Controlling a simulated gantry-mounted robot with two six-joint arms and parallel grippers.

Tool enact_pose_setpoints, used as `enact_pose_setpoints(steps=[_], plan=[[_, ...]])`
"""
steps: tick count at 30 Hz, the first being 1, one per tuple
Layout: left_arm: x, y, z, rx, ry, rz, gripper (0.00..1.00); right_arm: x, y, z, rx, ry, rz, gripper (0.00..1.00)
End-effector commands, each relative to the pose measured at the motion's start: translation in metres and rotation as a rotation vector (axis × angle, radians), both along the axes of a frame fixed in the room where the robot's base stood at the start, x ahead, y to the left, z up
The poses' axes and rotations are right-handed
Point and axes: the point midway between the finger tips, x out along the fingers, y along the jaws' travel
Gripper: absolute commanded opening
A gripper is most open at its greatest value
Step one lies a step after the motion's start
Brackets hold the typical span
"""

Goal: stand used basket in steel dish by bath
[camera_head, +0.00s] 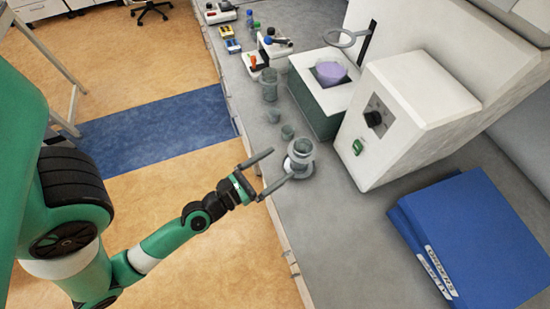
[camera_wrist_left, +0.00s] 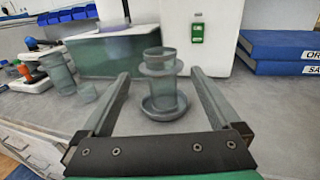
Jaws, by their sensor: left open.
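The used basket (camera_head: 302,146) is a grey, see-through cylinder with a wide collar, standing upright in the round steel dish (camera_head: 299,169) on the bench. In the left wrist view the basket (camera_wrist_left: 160,88) rises from the dish (camera_wrist_left: 150,112), which hides its bottom. My left gripper (camera_head: 282,162) is open, at the bench-edge side of the basket. In the left wrist view its fingers (camera_wrist_left: 161,73) are spread to either side of the basket with gaps showing. The bath (camera_head: 316,112) is a dark green box with a pale top and purple liquid, beyond the dish. My right gripper is not in view.
A white machine (camera_head: 400,115) stands behind, and blue binders (camera_head: 465,235) lie at the right. The near bench top is clear.

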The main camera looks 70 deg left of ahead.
Motion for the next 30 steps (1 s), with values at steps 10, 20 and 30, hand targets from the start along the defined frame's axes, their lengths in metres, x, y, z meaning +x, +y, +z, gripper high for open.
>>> enact_pose_setpoints(steps=[10,20,30], plan=[[0.0,-0.001,0.0,0.0,0.0,-0.002,0.97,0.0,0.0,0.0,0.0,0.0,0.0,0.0],[0.081,-0.022,0.09,0.647,-0.035,-0.102,0.97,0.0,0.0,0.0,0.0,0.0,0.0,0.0],[0.153,-0.106,0.376,2.271,-0.012,0.523,0.97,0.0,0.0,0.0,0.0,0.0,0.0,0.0]])
